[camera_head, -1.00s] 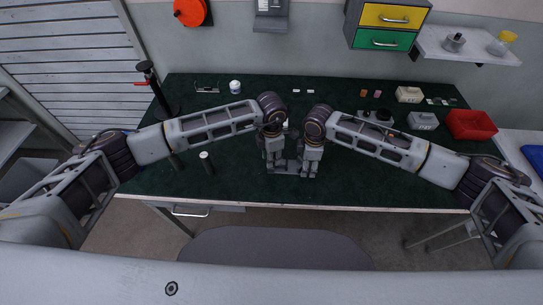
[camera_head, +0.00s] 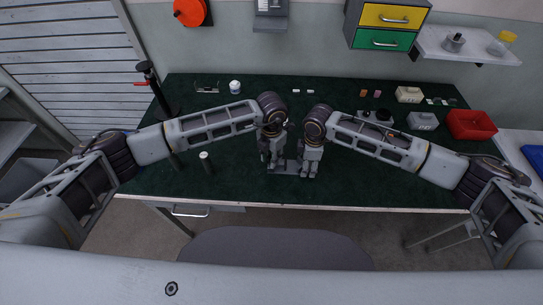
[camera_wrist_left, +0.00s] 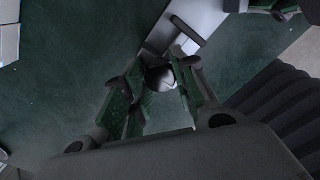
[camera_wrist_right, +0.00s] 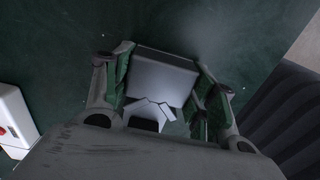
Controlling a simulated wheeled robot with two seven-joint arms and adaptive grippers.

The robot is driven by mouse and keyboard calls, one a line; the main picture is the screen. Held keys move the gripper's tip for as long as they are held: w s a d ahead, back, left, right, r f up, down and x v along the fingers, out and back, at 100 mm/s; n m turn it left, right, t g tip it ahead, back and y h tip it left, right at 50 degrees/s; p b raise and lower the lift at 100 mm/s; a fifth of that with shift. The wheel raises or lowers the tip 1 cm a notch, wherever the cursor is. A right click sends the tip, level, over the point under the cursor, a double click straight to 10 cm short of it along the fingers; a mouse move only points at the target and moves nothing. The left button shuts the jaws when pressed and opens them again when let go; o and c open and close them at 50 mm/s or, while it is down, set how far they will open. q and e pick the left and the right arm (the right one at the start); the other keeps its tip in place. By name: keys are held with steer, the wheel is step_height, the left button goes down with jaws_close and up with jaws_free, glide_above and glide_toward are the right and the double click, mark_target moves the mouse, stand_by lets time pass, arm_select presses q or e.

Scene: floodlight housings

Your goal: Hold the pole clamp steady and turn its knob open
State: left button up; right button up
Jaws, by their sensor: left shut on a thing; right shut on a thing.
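The grey pole clamp (camera_head: 286,167) lies near the front middle of the green-topped bench, between my two grippers. My left gripper (camera_head: 270,164) points down at its left end and is shut. In the left wrist view, a dark rounded part with a pale face, apparently the knob (camera_wrist_left: 160,79), sits between the fingers (camera_wrist_left: 160,90). A pale bar of the clamp (camera_wrist_left: 185,28) runs up and away from it. My right gripper (camera_head: 308,170) is shut on the other end. In the right wrist view, a grey block, apparently the clamp body (camera_wrist_right: 160,77), sits between its fingers (camera_wrist_right: 162,88).
A dark cylinder with a pale top (camera_head: 207,163) stands left of my left gripper. A black stand (camera_head: 157,92) is at the back left. A white jar (camera_head: 235,87), pale boxes (camera_head: 409,94) and a red bin (camera_head: 471,124) are farther away. The bench's front edge (camera_head: 310,207) is close.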

arm_select(q)
steer(key=shift+r, duration=0.1)
arm_select(e)
steer(key=shift+a, duration=0.1)
arm_select(q)
steer(key=o, duration=1.1)
steer(key=shift+c, duration=0.2)
step_height(320, 180, up, 12)
stand_by(0.3)
arm_select(e)
steer(key=o, duration=1.2)
steer(key=shift+c, duration=0.2)
steer(key=shift+r, duration=0.1)
